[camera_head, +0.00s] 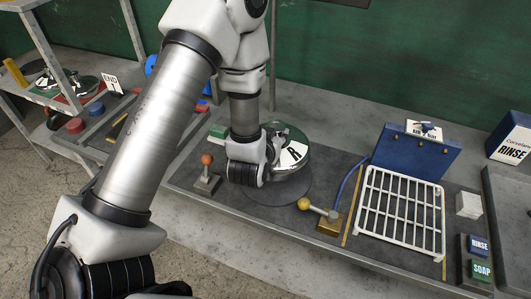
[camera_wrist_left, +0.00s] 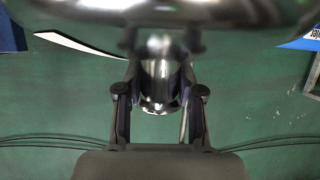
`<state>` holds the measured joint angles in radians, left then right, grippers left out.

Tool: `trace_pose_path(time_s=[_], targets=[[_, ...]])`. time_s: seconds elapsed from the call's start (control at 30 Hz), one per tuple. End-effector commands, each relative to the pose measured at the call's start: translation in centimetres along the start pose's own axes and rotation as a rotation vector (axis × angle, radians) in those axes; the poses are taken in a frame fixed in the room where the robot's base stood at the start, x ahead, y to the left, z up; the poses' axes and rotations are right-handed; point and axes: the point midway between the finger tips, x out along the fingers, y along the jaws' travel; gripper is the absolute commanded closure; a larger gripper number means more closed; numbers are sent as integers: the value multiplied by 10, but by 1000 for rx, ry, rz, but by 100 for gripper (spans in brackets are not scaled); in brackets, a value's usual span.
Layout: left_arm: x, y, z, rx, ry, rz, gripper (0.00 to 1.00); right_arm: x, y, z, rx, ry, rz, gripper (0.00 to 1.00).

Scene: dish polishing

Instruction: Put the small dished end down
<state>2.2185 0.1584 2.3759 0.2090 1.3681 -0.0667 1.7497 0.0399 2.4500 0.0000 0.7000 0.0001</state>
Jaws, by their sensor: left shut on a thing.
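The small dished end (camera_head: 295,137) is a shiny, mirror-like metal piece with a white label marked R. My left gripper (camera_head: 262,172) is at its left side in the head view, partly covering it. In the left wrist view, the fingers of my left gripper (camera_wrist_left: 160,98) are shut on a shiny metal stem, and the dished end's curved body (camera_wrist_left: 160,12) fills the top edge. A dark round plate (camera_head: 285,190) lies below the dished end on the bench. I cannot tell whether the two touch. My right gripper is not in view.
A ball-ended lever (camera_head: 318,209) on a brass block stands close to the right of the plate. A red-knobbed lever (camera_head: 207,172) stands to the left. A white rack (camera_head: 400,212) and a blue box (camera_head: 415,153) are farther right. Other shiny dishes (camera_head: 84,85) sit on the left shelf.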

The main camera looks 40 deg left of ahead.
Motion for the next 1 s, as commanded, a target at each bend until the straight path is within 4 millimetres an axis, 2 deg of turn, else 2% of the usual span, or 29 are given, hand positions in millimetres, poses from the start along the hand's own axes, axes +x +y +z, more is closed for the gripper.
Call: trace_pose_path(time_s=[0.1,0.5,0.9,0.93,1.0], targets=[[8,0,20,3,-2,1,100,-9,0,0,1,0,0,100],[30,0,74,0,1,1,100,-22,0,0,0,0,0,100],[34,1,83,-1,3,1,100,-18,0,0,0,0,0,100],[33,0,83,0,-1,1,56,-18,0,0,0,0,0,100],[33,0,83,0,-1,1,38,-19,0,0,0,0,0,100]])
